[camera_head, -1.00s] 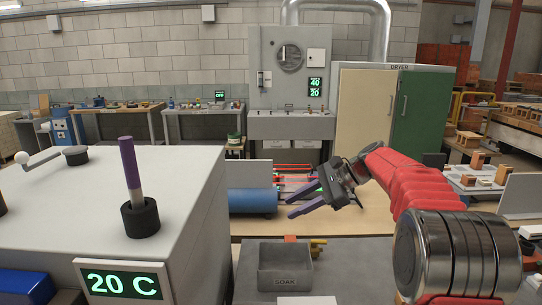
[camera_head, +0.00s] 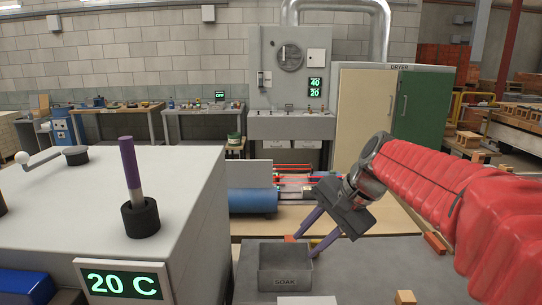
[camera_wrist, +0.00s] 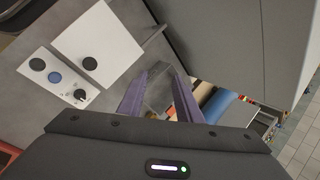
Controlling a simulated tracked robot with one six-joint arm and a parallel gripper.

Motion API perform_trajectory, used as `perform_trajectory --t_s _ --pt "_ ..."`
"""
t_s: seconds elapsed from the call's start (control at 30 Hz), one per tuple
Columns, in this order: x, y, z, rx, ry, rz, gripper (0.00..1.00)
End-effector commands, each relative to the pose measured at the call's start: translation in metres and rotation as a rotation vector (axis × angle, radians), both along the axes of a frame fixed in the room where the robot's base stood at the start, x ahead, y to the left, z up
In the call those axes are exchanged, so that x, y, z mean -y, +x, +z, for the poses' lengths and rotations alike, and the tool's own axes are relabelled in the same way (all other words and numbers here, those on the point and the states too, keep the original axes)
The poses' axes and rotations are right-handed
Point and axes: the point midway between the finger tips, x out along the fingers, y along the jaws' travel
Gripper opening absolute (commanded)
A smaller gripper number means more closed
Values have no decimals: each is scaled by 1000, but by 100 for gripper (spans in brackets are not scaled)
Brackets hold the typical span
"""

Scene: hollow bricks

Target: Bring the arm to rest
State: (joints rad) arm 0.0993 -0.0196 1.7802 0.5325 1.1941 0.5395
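My gripper (camera_head: 311,233) is in the middle of the head view, at the end of my red-sleeved arm. Its two purple fingers point down and left, above and just behind the grey SOAK tray (camera_head: 285,281). The fingers are apart with nothing seen between them. In the wrist view, my gripper (camera_wrist: 163,75) also shows its two purple fingers spread, with a grey surface beyond them.
A large grey box (camera_head: 75,210) with a 20 C display (camera_head: 118,285) and an upright purple-topped rod (camera_head: 130,175) stands at the left. A blue cylinder (camera_head: 252,200) lies behind the tray. A small wooden block (camera_head: 404,297) sits at the front right.

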Motion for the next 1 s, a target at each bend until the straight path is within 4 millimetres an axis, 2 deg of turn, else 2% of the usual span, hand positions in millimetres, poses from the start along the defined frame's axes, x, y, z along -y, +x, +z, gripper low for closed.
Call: perform_trajectory --t_s 0.1,0.57,1.0 --pt "4 -24 -1 41 -63 47 32" --pt "26 -107 -21 187 -315 246 32" --pt "51 -177 -53 311 -558 458 32"
